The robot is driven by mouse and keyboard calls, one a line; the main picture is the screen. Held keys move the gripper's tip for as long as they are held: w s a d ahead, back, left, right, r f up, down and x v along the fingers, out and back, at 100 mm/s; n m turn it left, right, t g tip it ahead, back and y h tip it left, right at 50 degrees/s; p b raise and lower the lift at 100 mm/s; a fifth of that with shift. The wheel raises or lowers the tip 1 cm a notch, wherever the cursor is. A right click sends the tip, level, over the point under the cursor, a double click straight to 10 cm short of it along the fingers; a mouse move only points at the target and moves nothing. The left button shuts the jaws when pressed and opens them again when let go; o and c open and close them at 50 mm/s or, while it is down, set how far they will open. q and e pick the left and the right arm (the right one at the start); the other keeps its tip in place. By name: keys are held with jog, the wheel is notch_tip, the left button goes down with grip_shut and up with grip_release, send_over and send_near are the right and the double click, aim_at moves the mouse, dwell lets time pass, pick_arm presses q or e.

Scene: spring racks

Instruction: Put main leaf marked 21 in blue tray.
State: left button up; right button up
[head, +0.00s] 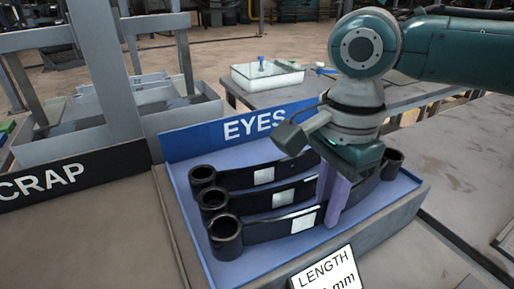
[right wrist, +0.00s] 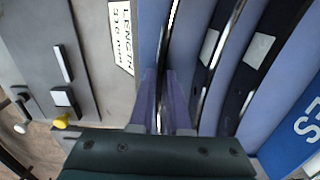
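The blue tray (head: 197,262), with EYES on its back wall, holds three black curved leaves with rolled eyes and white labels. The far leaf (head: 235,178) and middle leaf (head: 243,200) lie side by side. The nearest leaf (head: 262,231) is in front of them, its left eye inside the tray's left edge. My right gripper (head: 332,215) points down over the tray. In the right wrist view its purple fingers (right wrist: 163,88) are on both sides of this leaf's thin edge, closed onto it. The label numbers are too small to read, so I cannot tell which leaf is 21. My left gripper is out of view.
A sign reading LENGTH (head: 327,272) stands in front of the tray. A clear-sided box (head: 267,76) stands on a table behind. The bench right of the tray looks clear.

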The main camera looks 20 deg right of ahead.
jog(key=o, duration=0.3)
notch_tip(320, 180, up, 12)
jog(key=p, duration=0.2)
jog(key=s+a+f+n, duration=0.1)
jog(key=a+f+n, duration=0.1)
jog(key=s+a+f+n+y, duration=0.1)
jog(key=s+a+f+n, duration=0.1)
jog(key=a+n, duration=0.1)
jog(key=s+a+f+n+t, duration=0.1)
jog(key=a+f+n, duration=0.1)
jog(key=n, duration=0.1)
jog(key=shift+s+a+f+y, duration=0.15)
jog(key=shift+a+f+y, duration=0.05)
jog(key=shift+a+y, duration=0.2)
jog(key=s+d+f+n+t, duration=0.1)
jog(key=s+n, duration=0.3)
jog(key=s+d+f+n+h, duration=0.1)
jog(key=s+d+n, duration=0.1)
jog(key=s+n, duration=0.1)
jog(key=s+d+f+n+t, duration=0.1)
jog(key=s+f+n, duration=0.1)
jog(key=s+n, duration=0.2)
jog(key=shift+s+d+n+t+h, duration=0.3)
jog(key=shift+s+d, duration=0.05)
